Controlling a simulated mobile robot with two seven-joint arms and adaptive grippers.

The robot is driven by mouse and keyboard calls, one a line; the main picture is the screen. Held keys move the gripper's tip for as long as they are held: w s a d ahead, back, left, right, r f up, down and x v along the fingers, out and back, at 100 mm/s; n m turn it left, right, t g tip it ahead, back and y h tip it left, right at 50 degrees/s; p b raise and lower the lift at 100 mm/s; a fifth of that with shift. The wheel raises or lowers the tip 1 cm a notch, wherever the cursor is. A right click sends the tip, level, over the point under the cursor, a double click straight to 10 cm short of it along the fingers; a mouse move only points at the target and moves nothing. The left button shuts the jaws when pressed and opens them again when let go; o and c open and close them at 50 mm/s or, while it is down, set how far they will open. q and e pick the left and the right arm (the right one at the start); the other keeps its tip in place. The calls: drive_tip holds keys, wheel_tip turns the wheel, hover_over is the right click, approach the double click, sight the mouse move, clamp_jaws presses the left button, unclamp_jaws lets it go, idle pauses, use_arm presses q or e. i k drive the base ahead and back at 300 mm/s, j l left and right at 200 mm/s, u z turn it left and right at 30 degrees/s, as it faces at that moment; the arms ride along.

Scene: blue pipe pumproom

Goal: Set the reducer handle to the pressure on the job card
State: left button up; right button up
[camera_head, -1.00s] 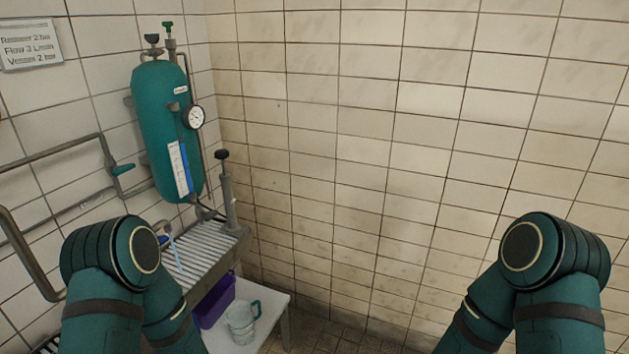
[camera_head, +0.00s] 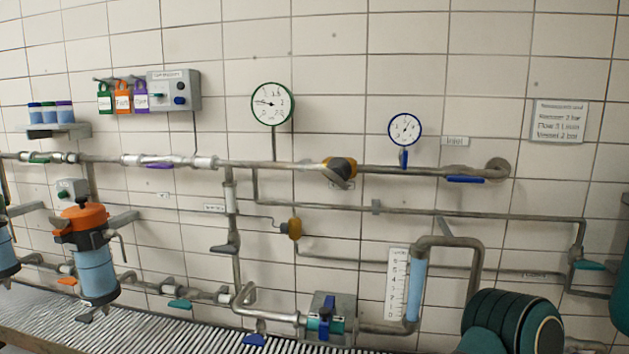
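The likely reducer is a yellow-brown body with a grey handle (camera_head: 340,172) on the upper grey pipe, right of the middle. A green-rimmed gauge (camera_head: 272,103) stands above the pipe to its left, and a blue-rimmed gauge (camera_head: 405,129) to its right. Their exact readings are too small to tell. The job card (camera_head: 559,121) is on the wall at the upper right; its small lines appear to read Reducer 2 bar, Flow 3 L/min, Vessel 2 bar.
An orange-topped blue filter (camera_head: 95,258) stands at the left. A grey control box (camera_head: 173,91) hangs beside coloured tags. A blue-handled valve (camera_head: 326,316) and a flow tube (camera_head: 415,287) are at the lower middle. A slatted bench (camera_head: 150,335) runs along the bottom.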

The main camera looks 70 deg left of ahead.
sight(335, 177)
drive_tip(key=u, duration=2.25)
